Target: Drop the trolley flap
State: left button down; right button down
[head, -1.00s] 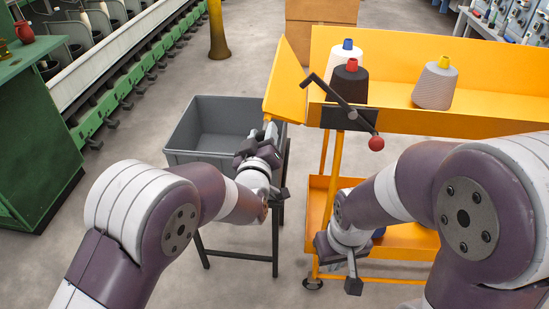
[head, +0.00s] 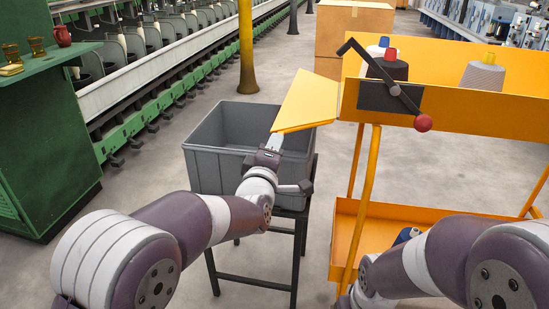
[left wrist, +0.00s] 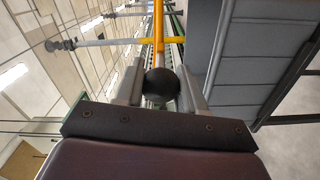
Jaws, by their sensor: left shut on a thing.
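The trolley flap (head: 303,103) is a yellow panel at the left end of the yellow trolley (head: 470,112). It slants outward toward the grey bin. My left gripper (head: 270,152) is at its lower outer edge. In the left wrist view a black ball-shaped knob (left wrist: 162,84) sits between the two fingers of my left gripper (left wrist: 160,92), which are shut on it. How the knob joins the flap is hidden. A black lever (head: 378,72) with a red ball end crosses a dark plate on the trolley's end. My right gripper is out of view; only my right arm shows.
A grey bin (head: 200,165) on a dark stand is just under and left of the flap. Cones of yarn (head: 484,76) stand on the trolley's top. A green cabinet (head: 40,150) is at left, cardboard boxes (head: 352,30) behind. Floor between cabinet and bin is clear.

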pick_arm(q)
jog(key=shift+f+n+b, duration=0.5)
jog(key=shift+f+b, duration=0.2)
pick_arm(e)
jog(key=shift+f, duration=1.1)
pick_arm(q)
jog(key=shift+d, duration=0.1)
jog(key=c, duration=0.7)
grip_release()
jog(key=v, duration=1.2)
jog(key=shift+s+p, duration=0.3)
jog(key=shift+p, duration=0.1)
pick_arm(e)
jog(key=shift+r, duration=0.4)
